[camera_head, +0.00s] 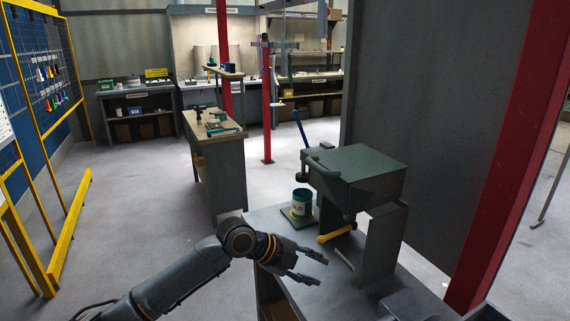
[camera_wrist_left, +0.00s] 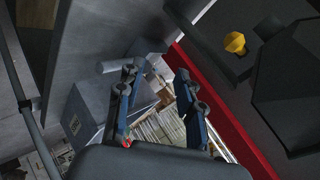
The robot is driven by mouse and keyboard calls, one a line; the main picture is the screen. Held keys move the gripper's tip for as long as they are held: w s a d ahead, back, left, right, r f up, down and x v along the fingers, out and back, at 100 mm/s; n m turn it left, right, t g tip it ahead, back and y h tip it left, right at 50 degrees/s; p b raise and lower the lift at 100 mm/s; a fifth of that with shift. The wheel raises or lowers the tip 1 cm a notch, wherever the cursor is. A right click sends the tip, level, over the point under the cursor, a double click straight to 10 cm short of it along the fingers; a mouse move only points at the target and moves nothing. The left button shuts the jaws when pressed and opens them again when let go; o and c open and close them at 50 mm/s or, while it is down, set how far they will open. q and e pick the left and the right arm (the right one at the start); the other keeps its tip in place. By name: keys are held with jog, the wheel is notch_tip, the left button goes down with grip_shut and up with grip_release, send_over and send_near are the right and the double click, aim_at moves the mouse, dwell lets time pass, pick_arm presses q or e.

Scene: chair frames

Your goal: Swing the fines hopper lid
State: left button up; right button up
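The dark green-grey hopper box (camera_head: 355,178) stands on grey supports on the bench at right. Its flat top looks closed; I cannot tell where the lid's edge or hinge is. A blue lever (camera_head: 300,128) rises at its far left side. A yellow handle (camera_head: 337,233) sticks out low at its front; a yellow knob (camera_wrist_left: 235,42) shows in the left wrist view. My left gripper (camera_head: 322,271) is open and empty, above the bench's near left part, lower than the box and apart from it. My right gripper is not seen.
A teal labelled cup (camera_head: 302,204) stands on a small plate left of the hopper. A light rod (camera_head: 344,259) lies on the grey bench (camera_head: 325,300). A red post (camera_head: 510,150) and a grey panel stand behind at right. Open floor lies to the left.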

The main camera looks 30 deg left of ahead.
pick_arm(q)
jog(key=w+a+r+m+t, duration=0.1)
jog(key=w+a+r, duration=0.15)
jog(key=r, duration=0.25)
jog(key=w+a+r+m+t, duration=0.1)
jog(key=w+a+r, duration=0.15)
jog(key=r, duration=0.25)
jog(key=m+t+h, duration=0.1)
jog(key=m+t, duration=0.1)
jog(key=t, duration=0.1)
send_near(313, 166)
jog(key=w+d, duration=0.1)
jog(key=w, duration=0.1)
jog(key=p+x, duration=0.5)
jog(key=x, duration=0.2)
jog(key=shift+w+d+f+p, duration=0.15)
jog(key=shift+p, duration=0.15)
jog(key=shift+w+f, duration=0.1)
jog(key=shift+f, duration=0.2)
jog(key=shift+c, duration=1.3)
grip_shut()
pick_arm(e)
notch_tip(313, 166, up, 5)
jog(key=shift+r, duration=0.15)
